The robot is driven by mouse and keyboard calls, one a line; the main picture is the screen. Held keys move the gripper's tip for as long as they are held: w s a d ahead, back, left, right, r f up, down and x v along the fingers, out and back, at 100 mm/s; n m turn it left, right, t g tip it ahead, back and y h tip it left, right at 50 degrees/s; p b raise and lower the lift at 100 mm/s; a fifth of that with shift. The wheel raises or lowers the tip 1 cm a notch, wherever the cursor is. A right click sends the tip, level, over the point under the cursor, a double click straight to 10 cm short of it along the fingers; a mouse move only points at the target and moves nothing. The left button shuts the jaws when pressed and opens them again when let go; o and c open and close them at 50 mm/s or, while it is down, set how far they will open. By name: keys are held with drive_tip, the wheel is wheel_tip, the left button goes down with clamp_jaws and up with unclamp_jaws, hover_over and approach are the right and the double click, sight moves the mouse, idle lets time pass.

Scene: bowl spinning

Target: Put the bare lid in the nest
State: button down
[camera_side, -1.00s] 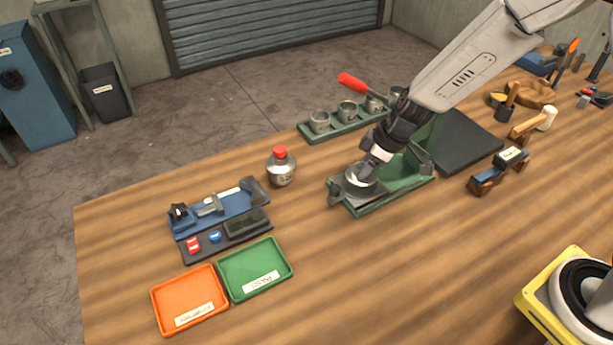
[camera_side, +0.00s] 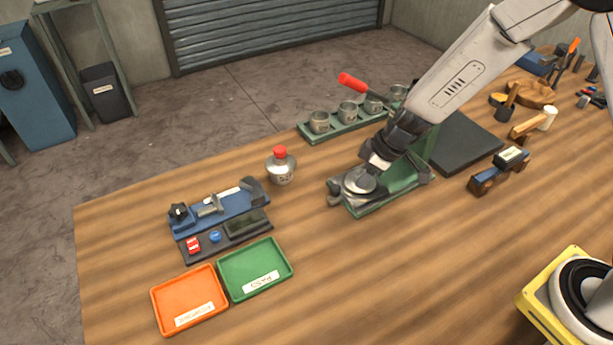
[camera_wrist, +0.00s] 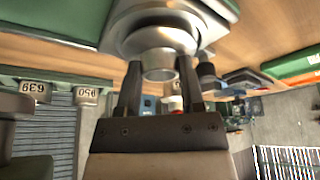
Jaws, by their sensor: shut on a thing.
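My gripper (camera_side: 368,170) points down and to the left at the front end of the green press base (camera_side: 408,178). In the wrist view its two dark fingers (camera_wrist: 160,85) are shut on a small silver round part (camera_wrist: 158,64), which looks like the lid's neck. The wider lid disc (camera_side: 359,181) lies at the round nest on the grey plate (camera_side: 351,204). The lid looks nearly level and at or just above the nest. The fingers and the lid hide the nest's inside, so I cannot tell whether it is fully seated.
A red-handled lever (camera_side: 354,83) rises behind the press. A green rack (camera_side: 345,129) of metal cups stands behind it. A red-capped bottle (camera_side: 281,168), blue fixture (camera_side: 218,207), orange tray (camera_side: 190,300) and green tray (camera_side: 255,270) are to the left. The front middle table is clear.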

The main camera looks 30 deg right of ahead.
drive_tip(key=shift+f, duration=0.25)
idle(0.5)
drive_tip(key=shift+c, duration=0.7)
unclamp_jaws()
drive_tip(key=shift+r, duration=0.1)
drive_tip(key=shift+r, duration=3.95)
